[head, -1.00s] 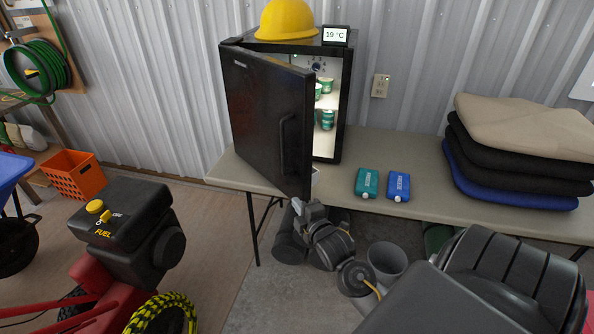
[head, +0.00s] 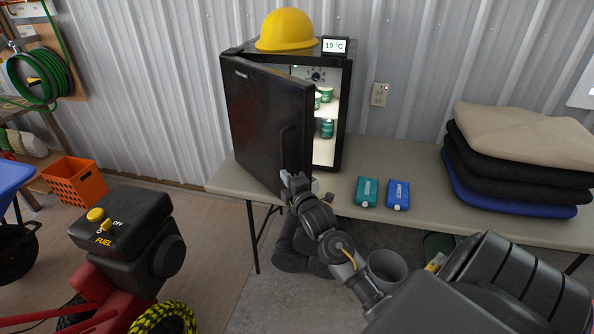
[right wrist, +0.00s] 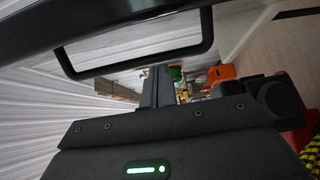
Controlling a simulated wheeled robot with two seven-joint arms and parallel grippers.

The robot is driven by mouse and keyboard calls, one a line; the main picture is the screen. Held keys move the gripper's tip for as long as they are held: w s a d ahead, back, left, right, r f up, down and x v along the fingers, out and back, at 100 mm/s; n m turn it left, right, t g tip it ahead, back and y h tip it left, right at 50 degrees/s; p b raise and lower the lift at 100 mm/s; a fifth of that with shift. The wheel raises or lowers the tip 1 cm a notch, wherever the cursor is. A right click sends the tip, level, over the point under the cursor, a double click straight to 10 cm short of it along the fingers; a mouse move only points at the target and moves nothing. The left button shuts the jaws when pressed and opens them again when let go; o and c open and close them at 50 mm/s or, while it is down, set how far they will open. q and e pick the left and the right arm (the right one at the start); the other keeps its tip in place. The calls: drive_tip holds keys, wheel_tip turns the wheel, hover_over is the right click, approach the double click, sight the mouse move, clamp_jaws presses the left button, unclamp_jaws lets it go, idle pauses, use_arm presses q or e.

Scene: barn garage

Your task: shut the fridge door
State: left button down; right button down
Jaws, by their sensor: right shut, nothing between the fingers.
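The small black fridge (head: 346,110) stands on the table against the wall. My right gripper (head: 294,182) is shut and empty at the lower free corner of the door, just below the door handle (head: 283,150). The handle also shows close up in the right wrist view (right wrist: 140,62), in front of my shut fingers (right wrist: 157,88). I cannot tell whether the fingers touch the door. My left gripper is not in view.
The table (head: 420,200) holds a teal box (head: 367,191), a blue box (head: 398,194) and a stack of folded cloths (head: 515,160). A yellow hard hat (head: 287,30) sits on the fridge. A black and red machine (head: 125,235) stands on the floor at front left.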

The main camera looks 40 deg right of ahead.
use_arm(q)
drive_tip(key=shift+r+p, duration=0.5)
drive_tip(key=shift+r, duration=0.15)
use_arm(e)
drive_tip(key=d, duration=0.4)
drive_tip(key=shift+s, duration=0.1)
